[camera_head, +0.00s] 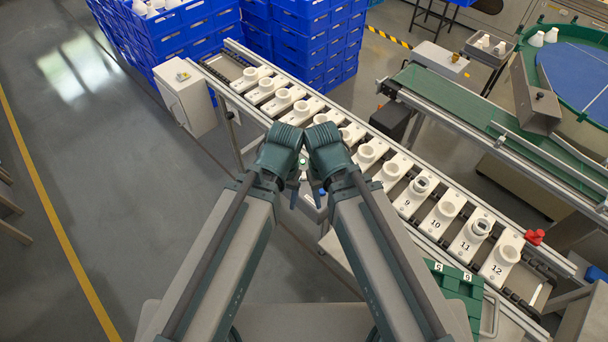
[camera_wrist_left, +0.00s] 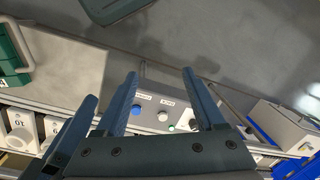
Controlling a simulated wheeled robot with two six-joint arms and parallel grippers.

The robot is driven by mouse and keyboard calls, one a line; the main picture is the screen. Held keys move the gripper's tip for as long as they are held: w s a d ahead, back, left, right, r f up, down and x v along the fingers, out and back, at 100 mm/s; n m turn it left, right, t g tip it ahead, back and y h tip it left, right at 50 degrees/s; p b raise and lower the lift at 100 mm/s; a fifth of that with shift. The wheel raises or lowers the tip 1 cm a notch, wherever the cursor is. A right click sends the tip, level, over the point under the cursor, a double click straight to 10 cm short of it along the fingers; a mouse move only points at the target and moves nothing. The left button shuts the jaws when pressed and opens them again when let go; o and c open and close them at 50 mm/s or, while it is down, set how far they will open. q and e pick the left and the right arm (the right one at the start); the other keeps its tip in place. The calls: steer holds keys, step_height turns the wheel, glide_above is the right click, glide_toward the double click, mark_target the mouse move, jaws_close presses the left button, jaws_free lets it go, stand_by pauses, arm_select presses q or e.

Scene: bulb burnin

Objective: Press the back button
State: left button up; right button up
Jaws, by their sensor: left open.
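In the left wrist view a grey control box carries a blue button (camera_wrist_left: 136,110), a white button (camera_wrist_left: 165,116) and a small green one (camera_wrist_left: 171,128). Small labels sit above the blue and white buttons, too small to read, so I cannot tell which one is the back button. My left gripper (camera_wrist_left: 160,74) is open and empty, its fingers spread either side of the buttons in that view. In the head view the box is mostly hidden by my arms, with a blue button (camera_head: 322,191) showing. My right gripper's fingers are hidden or unclear beyond its wrist (camera_head: 327,150).
A conveyor line of white numbered sockets (camera_head: 437,217) runs diagonally behind my wrists. A green case (camera_head: 455,282) stands at front right. Blue crates (camera_head: 185,40) are stacked at the back, and a white cabinet (camera_head: 188,100) is at left.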

arm_select(q)
jaws_close()
stand_by(1.5)
